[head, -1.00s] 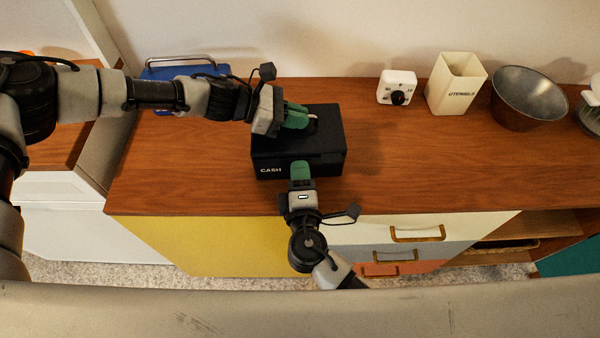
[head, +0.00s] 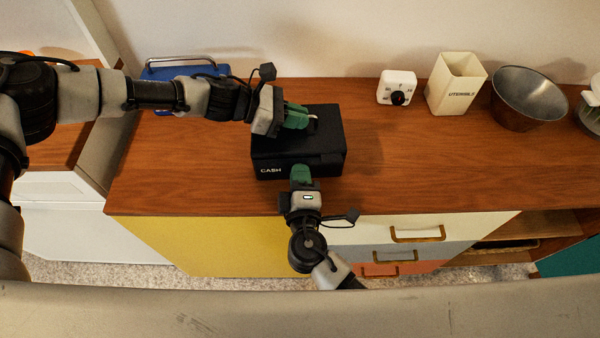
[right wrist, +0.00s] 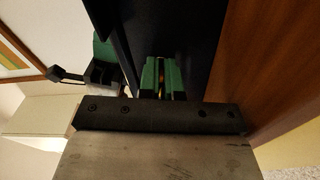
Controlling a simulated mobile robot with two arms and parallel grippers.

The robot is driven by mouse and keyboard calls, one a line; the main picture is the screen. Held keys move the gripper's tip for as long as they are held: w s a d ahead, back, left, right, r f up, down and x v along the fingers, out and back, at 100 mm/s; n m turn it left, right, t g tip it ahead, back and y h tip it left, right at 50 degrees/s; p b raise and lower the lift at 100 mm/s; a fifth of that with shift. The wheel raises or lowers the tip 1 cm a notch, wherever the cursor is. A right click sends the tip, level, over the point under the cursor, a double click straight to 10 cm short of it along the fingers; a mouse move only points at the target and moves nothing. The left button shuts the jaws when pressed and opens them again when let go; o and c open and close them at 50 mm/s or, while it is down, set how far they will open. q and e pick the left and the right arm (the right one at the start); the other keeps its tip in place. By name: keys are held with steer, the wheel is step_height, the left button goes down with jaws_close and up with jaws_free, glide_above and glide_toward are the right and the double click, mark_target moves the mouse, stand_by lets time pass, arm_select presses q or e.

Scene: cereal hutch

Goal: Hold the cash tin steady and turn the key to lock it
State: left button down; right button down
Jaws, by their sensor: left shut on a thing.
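The black cash tin (head: 325,140), marked CASH on its front, sits on the wooden counter with its lid down. My left gripper (head: 297,116) lies over the lid and is shut on the tin's pale handle (head: 313,122), mostly hidden by the fingers. My right gripper (head: 301,174) is low at the tin's front face, right of the lettering. In the right wrist view, its green fingers (right wrist: 162,78) point at the dark tin wall (right wrist: 195,40) with a narrow gap. A small yellowish bit, perhaps the key (right wrist: 162,82), shows between them; whether they grip it is unclear.
A white timer (head: 397,87), a cream utensils holder (head: 456,85) and a metal bowl (head: 528,98) stand at the back right. A blue object with a metal handle (head: 180,64) is at the back left. The counter (head: 420,160) right of the tin is clear.

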steer(key=m, duration=0.4)
steer(key=shift+m, duration=0.3)
steer(key=m, duration=0.3)
steer(key=shift+f+m, duration=0.1)
steer(key=shift+m, duration=0.3)
steer(key=m, duration=0.4)
steer(key=shift+m, duration=1.7)
steer(key=c, duration=1.3)
jaws_free()
steer(key=s, duration=1.2)
steer(key=shift+d, duration=0.25)
